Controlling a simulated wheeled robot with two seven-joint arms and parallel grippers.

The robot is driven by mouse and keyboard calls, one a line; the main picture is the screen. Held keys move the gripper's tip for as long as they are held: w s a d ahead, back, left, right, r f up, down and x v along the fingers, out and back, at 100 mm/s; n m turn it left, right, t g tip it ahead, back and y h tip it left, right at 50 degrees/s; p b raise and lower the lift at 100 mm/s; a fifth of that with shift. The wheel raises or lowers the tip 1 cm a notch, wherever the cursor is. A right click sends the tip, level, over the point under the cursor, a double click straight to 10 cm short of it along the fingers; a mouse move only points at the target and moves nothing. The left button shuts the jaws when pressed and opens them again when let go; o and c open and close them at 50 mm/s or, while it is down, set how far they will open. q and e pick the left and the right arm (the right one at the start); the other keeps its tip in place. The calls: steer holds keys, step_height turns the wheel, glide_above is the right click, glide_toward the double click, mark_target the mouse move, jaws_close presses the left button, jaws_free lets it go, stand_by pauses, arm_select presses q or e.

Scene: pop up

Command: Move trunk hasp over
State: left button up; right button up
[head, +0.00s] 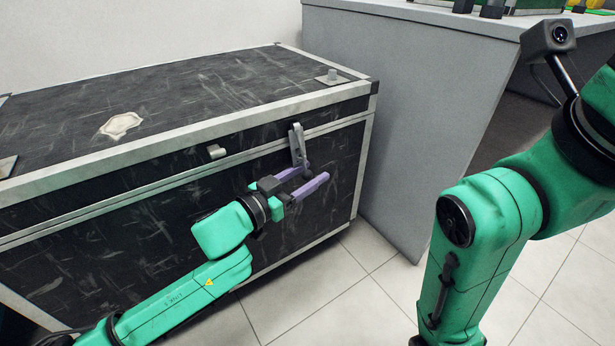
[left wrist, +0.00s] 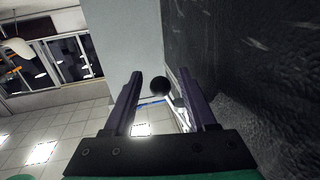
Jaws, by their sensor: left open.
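The black trunk (head: 110,215) with metal edges stands at the left in the head view, its lid down. A silver hasp (head: 297,142) hangs on its front near the right end, slightly tilted. My left gripper (head: 313,175) is open at the hasp's lower end, its purple fingers pointing right along the trunk front. In the left wrist view a black round knob (left wrist: 160,86) shows between the open fingers, with a pale metal strip beside it. I cannot tell whether a finger touches it. My right arm shows at the right; its gripper is out of view.
A grey desk (head: 425,110) stands just right of the trunk. Tiled floor (head: 345,290) is clear in front. The trunk face (left wrist: 265,70) runs close along the right of my left gripper.

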arm_select(q)
jaws_close()
stand_by(1.4)
